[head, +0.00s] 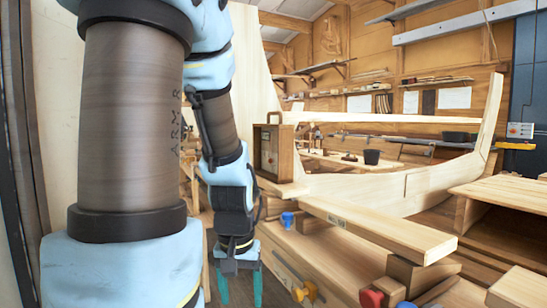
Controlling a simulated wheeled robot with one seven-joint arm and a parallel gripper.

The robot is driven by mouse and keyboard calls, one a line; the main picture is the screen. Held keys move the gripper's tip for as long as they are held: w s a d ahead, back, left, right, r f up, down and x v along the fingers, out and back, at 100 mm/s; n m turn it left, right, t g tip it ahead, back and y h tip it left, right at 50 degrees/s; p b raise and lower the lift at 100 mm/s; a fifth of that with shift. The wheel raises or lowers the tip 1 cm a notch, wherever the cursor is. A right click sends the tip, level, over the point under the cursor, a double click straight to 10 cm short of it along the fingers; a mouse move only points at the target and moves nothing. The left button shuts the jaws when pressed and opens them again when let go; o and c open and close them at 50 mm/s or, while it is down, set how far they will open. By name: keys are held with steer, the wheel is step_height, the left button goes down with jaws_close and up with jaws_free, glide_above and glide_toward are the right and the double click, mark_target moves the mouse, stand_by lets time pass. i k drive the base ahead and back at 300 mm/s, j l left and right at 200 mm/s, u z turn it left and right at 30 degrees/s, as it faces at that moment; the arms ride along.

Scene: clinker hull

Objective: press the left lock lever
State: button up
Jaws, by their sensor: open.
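My gripper (240,285) hangs at the lower middle of the head view, its two teal fingers pointing down and apart, with nothing between them. No part is plainly a left lock lever. A small upright wooden case (283,152) with a dark front panel stands behind and above the gripper, too small to show any levers. A blue knob (287,219) sits on the timber right of the gripper. An orange knob (304,291), a red knob (371,299) and another blue knob (405,304) show lower right. I cannot tell whether any is the lever.
A long plank (380,229) lies across blocks at the right. A workbench (505,192) stands far right. My arm covers much of the left side.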

mark_target(286, 219)
steer(key=u, duration=0.4)
steer(key=i+u, duration=0.15)
steer(key=u, duration=0.65)
steer(key=i+u, duration=0.15)
steer(key=u, duration=0.25)
steer(key=i+l, duration=0.1)
steer(key=i+j+u, duration=0.05)
